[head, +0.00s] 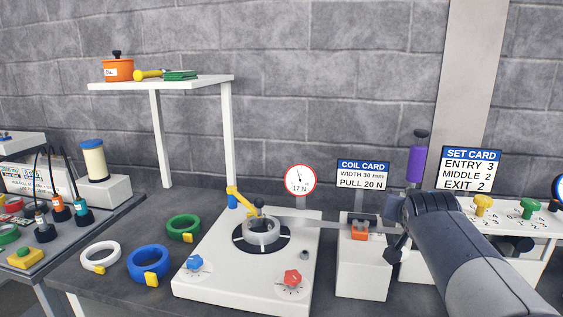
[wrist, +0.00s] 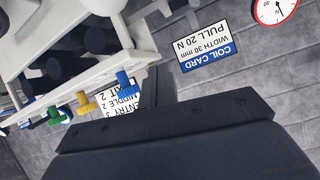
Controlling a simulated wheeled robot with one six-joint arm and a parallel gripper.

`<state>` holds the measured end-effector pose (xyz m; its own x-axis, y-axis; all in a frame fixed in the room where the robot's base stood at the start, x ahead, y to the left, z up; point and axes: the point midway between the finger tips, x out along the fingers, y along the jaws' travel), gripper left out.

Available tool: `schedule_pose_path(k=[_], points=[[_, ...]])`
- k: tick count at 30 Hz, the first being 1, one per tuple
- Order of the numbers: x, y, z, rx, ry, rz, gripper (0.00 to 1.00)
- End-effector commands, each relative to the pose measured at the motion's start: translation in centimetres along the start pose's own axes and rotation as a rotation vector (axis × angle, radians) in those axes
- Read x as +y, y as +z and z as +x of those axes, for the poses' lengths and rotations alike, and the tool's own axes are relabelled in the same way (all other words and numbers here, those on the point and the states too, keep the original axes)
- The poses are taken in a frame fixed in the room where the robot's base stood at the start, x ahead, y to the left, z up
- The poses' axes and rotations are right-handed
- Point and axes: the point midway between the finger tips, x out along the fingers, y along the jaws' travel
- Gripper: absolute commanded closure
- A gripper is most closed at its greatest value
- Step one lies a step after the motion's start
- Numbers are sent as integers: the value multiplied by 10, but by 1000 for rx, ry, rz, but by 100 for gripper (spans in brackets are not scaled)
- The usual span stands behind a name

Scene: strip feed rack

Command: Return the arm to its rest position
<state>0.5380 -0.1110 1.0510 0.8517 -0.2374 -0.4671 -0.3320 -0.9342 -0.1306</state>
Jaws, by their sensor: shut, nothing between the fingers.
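My arm reaches in from the lower right of the head view. Its end, my gripper (head: 392,254), is by the right side of the white block (head: 362,275) with the orange clamp (head: 359,233). The gripper is small and dark there, and its fingers look shut with nothing held. A dark bar and body of my own fill the bottom of the wrist view. That view is turned over and shows the coil card (wrist: 207,46) and coloured knobs such as the blue one (wrist: 125,84).
White, blue (head: 148,262) and green rings lie on the table. The set card (head: 470,168), purple cylinder (head: 416,164) and knob rack (head: 507,219) are close behind my arm.

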Motion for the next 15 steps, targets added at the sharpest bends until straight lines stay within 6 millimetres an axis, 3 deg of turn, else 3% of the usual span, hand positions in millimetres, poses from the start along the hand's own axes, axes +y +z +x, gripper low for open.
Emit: schedule_pose_path(k=[15], points=[[-2, -8, 6, -63, 11, -4, 100]])
